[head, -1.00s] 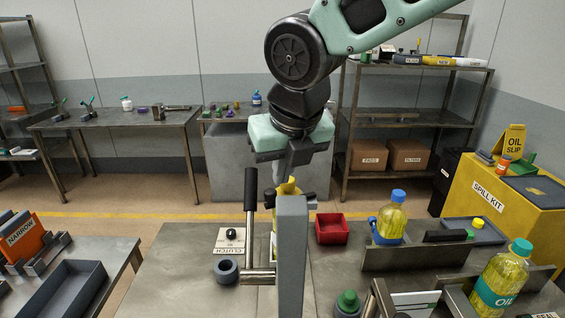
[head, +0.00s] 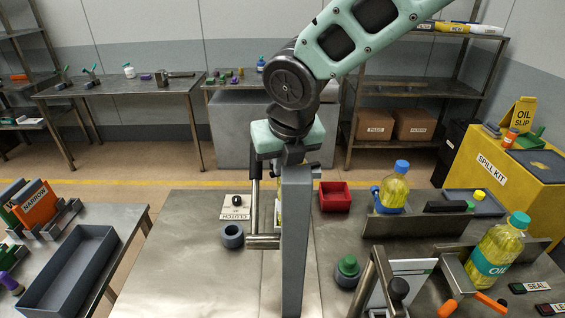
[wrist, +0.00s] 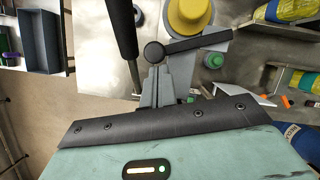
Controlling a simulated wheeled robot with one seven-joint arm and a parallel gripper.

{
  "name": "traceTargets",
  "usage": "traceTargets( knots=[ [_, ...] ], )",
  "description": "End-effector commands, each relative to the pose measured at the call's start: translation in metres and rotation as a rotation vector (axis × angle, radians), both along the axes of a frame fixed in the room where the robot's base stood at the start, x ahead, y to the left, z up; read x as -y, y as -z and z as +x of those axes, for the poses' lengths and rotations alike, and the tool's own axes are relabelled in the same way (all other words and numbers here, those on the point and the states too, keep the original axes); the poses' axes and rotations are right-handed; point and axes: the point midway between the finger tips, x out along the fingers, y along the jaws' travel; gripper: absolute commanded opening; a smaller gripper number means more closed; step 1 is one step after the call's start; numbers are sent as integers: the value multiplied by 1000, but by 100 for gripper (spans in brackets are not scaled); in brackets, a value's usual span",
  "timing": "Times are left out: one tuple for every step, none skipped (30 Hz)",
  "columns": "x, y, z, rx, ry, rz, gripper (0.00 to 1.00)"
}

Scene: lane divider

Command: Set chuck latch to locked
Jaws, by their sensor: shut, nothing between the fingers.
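No readable label marks the chuck latch. A black bar with a round end (wrist: 195,46) lies across the wrist view and could be it; its end shows beside the divider top in the head view (head: 312,169). A long black-gripped lever (head: 254,182) stands upright left of the grey divider (head: 296,240); it also shows in the wrist view (wrist: 122,30). My gripper (wrist: 157,74) is shut and empty, its fingertips close to the bar's round end. I cannot tell whether they touch. In the head view, the divider hides the fingers.
A yellow round part (wrist: 188,14) is beyond the bar. A metal tube (head: 263,242) and a grey ring (head: 231,236) are left of the divider. A red bin (head: 335,197), oil bottles (head: 394,188) and a green-topped container (head: 347,268) are right. The front-left bench is clear.

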Motion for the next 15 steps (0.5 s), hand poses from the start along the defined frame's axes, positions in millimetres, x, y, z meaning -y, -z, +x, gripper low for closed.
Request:
traceTargets(
  knots=[
    [-3, 2, 3, 0, 29, 1, 0],
    [-4, 2, 5, 0, 51, 0, 0],
    [-7, 1, 8, 1, 87, 1, 0],
    [-8, 2, 10, 0, 114, 0, 0],
    [-10, 1, 12, 0, 142, 0, 0],
    [-12, 1, 16, 0, 181, 0, 0],
    [-13, 0, 18, 0, 209, -1, 0],
    [-14, 1, 21, 0, 235, -1, 0],
    [-15, 0, 24, 0, 268, -1, 0],
    [-15, 0, 25, 0, 291, 0, 0],
    [-16, 0, 27, 0, 309, -1, 0],
    [-16, 0, 29, 0, 330, -1, 0],
    [-17, 0, 30, 1, 341, 0, 0],
    [-17, 0, 30, 1, 350, 0, 0],
    [-17, 0, 31, 2, 357, 0, 0]
  ],
)
